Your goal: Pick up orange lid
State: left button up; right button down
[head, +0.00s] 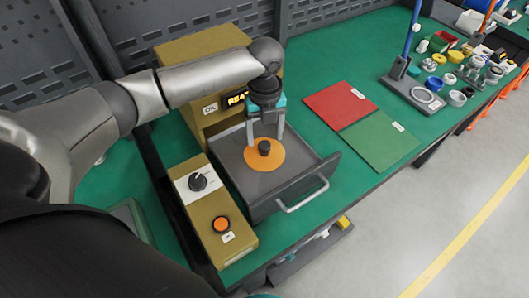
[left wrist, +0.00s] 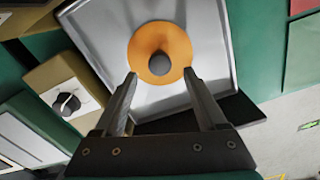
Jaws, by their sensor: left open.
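The orange lid (head: 264,154) is a flat disc with a dark round knob at its centre. It lies in the open grey drawer (head: 305,168) of the tan testing machine. My left gripper (head: 265,137) points down above the lid, with its fingers on the far side of the knob in the head view. In the left wrist view the lid (left wrist: 145,69) lies ahead of the two fingertips (left wrist: 159,77), which are spread apart with nothing between them. I cannot tell whether a fingertip touches the lid. My right gripper is not in view.
The tan machine (head: 190,55) has a lit display. A control box with a black dial (head: 198,182) and orange button (head: 221,224) stands left of the drawer. Red (head: 340,104) and green (head: 379,140) mats lie to the right. Several small parts lie at the far right.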

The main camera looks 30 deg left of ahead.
aim_at(265, 144)
pick_arm(q)
notch_tip(265, 144, down, 5)
jog(key=shift+a+f+b, duration=0.1)
jog(key=shift+b, duration=0.45)
jog(key=shift+c, duration=0.4)
grip_shut()
jog(key=shift+w, duration=0.1)
